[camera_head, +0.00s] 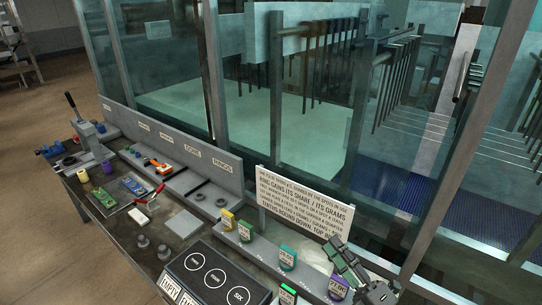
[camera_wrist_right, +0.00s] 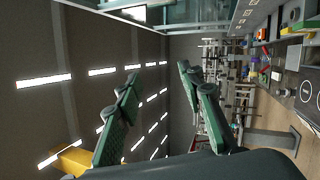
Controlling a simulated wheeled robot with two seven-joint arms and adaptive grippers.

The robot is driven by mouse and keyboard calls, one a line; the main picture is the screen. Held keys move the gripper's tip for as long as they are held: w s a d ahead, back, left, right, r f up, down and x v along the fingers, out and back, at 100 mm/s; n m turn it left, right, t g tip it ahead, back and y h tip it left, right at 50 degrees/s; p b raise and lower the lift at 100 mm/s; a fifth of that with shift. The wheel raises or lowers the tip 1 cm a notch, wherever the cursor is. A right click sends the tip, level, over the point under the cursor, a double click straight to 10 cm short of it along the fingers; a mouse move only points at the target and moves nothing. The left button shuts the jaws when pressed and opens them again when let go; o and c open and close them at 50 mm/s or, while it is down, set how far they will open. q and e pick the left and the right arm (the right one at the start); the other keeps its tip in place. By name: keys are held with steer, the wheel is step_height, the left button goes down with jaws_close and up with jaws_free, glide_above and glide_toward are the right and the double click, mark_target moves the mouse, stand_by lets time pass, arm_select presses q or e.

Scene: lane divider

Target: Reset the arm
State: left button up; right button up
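My right gripper (camera_head: 338,250) shows at the lower right of the head view, dark green and grey, above the right end of the bench. In the right wrist view its two green fingers (camera_wrist_right: 158,70) stand well apart with nothing between them, so it is open and empty. The wrist view looks sideways across the room, with ceiling lights at left and the bench at right. My left gripper and left arm are not in the head view.
The dark bench (camera_head: 125,232) holds a lever press (camera_head: 88,140), colored pieces, a red-handled tool (camera_head: 152,196) and a black panel with three circles (camera_head: 213,277). Several colored tags stand near my right gripper. A printed sign (camera_head: 300,205) and glass enclosure rise behind.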

steer(key=w+d+f+m+t+h, duration=0.25)
steer(key=d+f+m+h, duration=0.25)
steer(key=d+m+h, duration=0.5)
steer(key=s+d+f+m+g+h, duration=0.35)
steer(key=d+f+m, duration=0.3)
steer(key=f, duration=0.45)
steer(key=s+d+f+m+g+h, duration=0.3)
steer(key=s+d+f+m+g, duration=0.25)
steer(key=f, duration=0.55)
steer(key=s+a+f+m+g+y, duration=0.25)
steer(key=s+f+m+g, duration=0.4)
steer(key=s+f, duration=1)
step_height(320, 180, down, 29)
steer(key=s+a+n+g+b, duration=0.1)
steer(key=s+a+n+g, duration=0.1)
steer(key=s+n+g, duration=0.1)
steer(key=s+f+g+b, duration=0.1)
steer(key=s+f, duration=1.8)
steer(key=f, duration=0.1)
steer(key=shift+f+y, duration=0.2)
steer(key=shift+y, duration=0.2)
